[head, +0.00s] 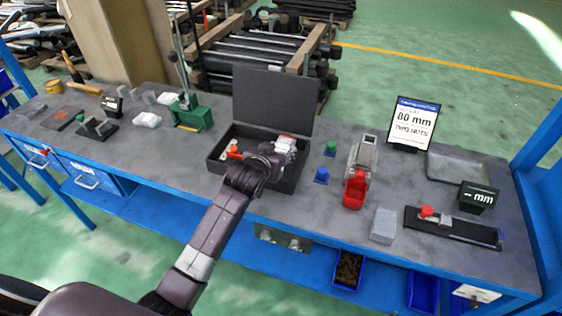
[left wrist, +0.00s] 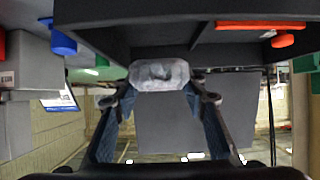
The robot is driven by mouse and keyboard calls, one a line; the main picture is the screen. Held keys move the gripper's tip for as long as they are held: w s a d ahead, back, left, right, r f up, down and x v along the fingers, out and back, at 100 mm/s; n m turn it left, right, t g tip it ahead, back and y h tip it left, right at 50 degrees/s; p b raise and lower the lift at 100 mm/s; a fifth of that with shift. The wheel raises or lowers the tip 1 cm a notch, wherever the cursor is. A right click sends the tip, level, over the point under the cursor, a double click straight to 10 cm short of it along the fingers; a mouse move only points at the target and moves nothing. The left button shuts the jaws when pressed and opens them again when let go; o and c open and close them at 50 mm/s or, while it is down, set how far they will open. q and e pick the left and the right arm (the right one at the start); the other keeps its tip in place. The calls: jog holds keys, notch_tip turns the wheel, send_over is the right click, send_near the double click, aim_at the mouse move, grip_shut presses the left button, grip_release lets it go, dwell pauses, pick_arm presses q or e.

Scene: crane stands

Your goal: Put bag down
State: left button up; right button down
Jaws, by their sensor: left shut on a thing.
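A small pale grey bag (left wrist: 158,75) is between the two fingertips of my left gripper (left wrist: 160,98) in the left wrist view. The gripper is shut on it. In the head view my left gripper (head: 270,160) reaches over the open black case (head: 218,158), at its right half. The pale bag (head: 284,145) shows just beyond the fingers there. The gripper hides part of the case's inside, and I cannot tell whether the bag touches the case. My right gripper is not in view.
The case's raised lid (head: 272,100) stands behind the gripper. An orange-red piece (head: 234,152) lies in the case's left part. Right of the case are a blue piece (head: 321,175), a green piece (head: 330,149) and a grey-and-red stand (head: 362,165). Another pale bag (head: 147,119) lies left.

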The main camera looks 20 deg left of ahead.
pick_arm(q)
jog(key=shift+f, duration=0.7)
notch_tip(320, 180, down, 4)
jog(key=shift+f, duration=0.2)
jog(key=o, duration=1.1)
jog(key=shift+c, duration=0.2)
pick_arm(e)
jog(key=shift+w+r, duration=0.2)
pick_arm(q)
jog(key=shift+s+r, duration=0.3)
jog(key=shift+s, duration=0.15)
jog(key=v, duration=1.1)
jog(key=shift+b, duration=0.35)
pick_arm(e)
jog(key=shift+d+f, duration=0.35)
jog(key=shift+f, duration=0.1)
